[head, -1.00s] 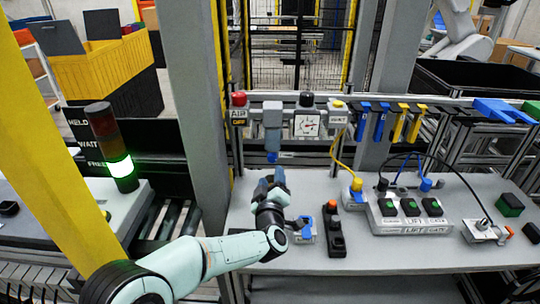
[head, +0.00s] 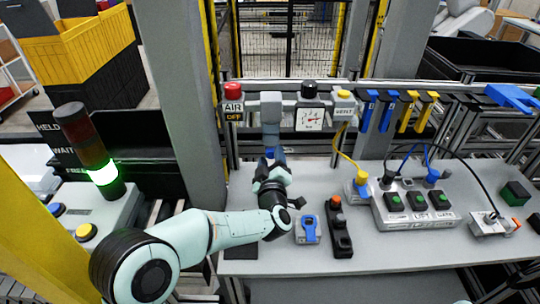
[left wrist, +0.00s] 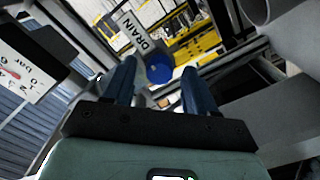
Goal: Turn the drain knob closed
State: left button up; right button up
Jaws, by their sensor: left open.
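The drain knob (left wrist: 158,68) is a round blue knob. In the left wrist view it shows just past my fingertips, between the two fingers, with a white DRAIN label (left wrist: 135,33) beside it. It hangs under the grey filter unit (head: 271,108) in the head view, where my gripper largely hides it. My left gripper (head: 271,158) is open, pointing up at the knob from below. Its blue fingers lie on either side of the knob's line; I cannot tell whether they touch it. The knob's turn position is unclear. My right gripper is in neither view.
A pressure gauge (head: 310,120), a red AIR knob (head: 232,90) and a yellow VENT knob (head: 344,95) sit along the rail. The grey bench (head: 400,250) below holds a blue-lever fixture (head: 308,230), a black button box (head: 340,235) and a switch block (head: 420,215).

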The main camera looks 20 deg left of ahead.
pick_arm(q)
jog(key=shift+s, duration=0.1)
grip_shut()
jog(key=shift+r, duration=0.1)
jog(key=m, duration=0.3)
jog(key=shift+m+p, duration=0.3)
jog(key=shift+m, duration=0.1)
jog(key=m+p, duration=0.1)
jog(key=m, duration=0.3)
jog(key=shift+r+m, duration=0.1)
jog(key=shift+m, duration=0.2)
jog(key=m+p, duration=0.1)
jog(key=m, duration=0.3)
jog(key=shift+m+p, duration=0.3)
jog(key=shift+p, duration=0.05)
jog(key=m+p, duration=0.1)
jog(key=m, duration=0.3)
jog(key=shift+m, duration=0.4)
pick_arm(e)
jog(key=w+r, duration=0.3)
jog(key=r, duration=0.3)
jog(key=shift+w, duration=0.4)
pick_arm(q)
jog(key=shift+p, duration=0.3)
